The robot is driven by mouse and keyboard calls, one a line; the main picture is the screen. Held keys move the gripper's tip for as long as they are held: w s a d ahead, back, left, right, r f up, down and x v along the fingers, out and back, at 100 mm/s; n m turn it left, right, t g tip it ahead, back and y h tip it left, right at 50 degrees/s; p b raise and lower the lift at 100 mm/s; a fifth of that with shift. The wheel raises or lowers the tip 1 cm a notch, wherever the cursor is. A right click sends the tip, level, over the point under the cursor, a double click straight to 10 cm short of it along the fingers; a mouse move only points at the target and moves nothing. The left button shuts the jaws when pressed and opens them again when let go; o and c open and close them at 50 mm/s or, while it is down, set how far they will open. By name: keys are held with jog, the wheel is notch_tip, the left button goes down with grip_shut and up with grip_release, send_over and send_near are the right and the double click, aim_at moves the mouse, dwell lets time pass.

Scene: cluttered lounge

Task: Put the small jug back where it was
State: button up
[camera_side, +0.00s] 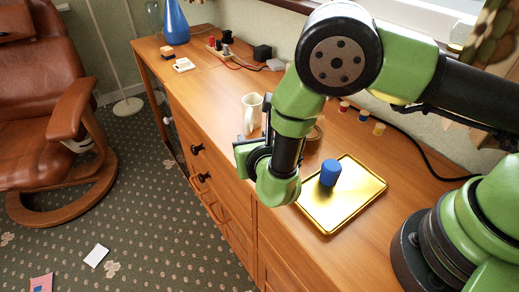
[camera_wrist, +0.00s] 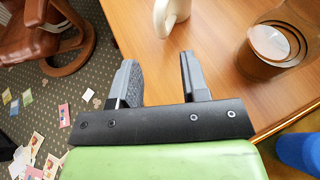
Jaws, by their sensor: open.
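A small cream jug (camera_side: 251,113) stands upright on the wooden sideboard, just beyond my gripper. My gripper (camera_wrist: 157,72) is open and empty. In the side view my gripper (camera_side: 242,152) is low near the sideboard's front edge, partly hidden by my wrist.
A round brown object (camera_wrist: 268,50) stands right of the jug, near my wrist. A gold tray (camera_side: 345,205) holds a blue cylinder (camera_side: 330,172). Small spools (camera_side: 363,115), a cable and a black box (camera_side: 262,52) lie toward the wall. A blue vase (camera_side: 176,28) stands at the far end.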

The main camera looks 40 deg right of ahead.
jog(key=v, duration=0.5)
jog(key=shift+s+a+r, duration=0.1)
jog(key=shift+s, duration=0.05)
jog(key=s+d+r+m+g+h, duration=0.25)
jog(key=d+r+m+g, duration=0.25)
jog(key=d+r+m, duration=0.3)
jog(key=s+d+r+m+g+h, duration=0.1)
jog(key=s+d+r+m+g, duration=0.25)
jog(key=d+r+m, duration=0.5)
jog(key=s+a+r+m+t+y, duration=0.1)
jog(key=s+a+r+m+y, duration=0.1)
jog(key=s+m+y, duration=0.3)
jog(key=s+a+r+m+t+y, duration=0.1)
jog(key=s+r+m+y, duration=0.4)
jog(key=m, duration=0.9)
jog(key=shift+s+a+r+t+y, duration=0.35)
jog(key=shift+s+a, duration=0.4)
jog(key=shift+s, duration=0.2)
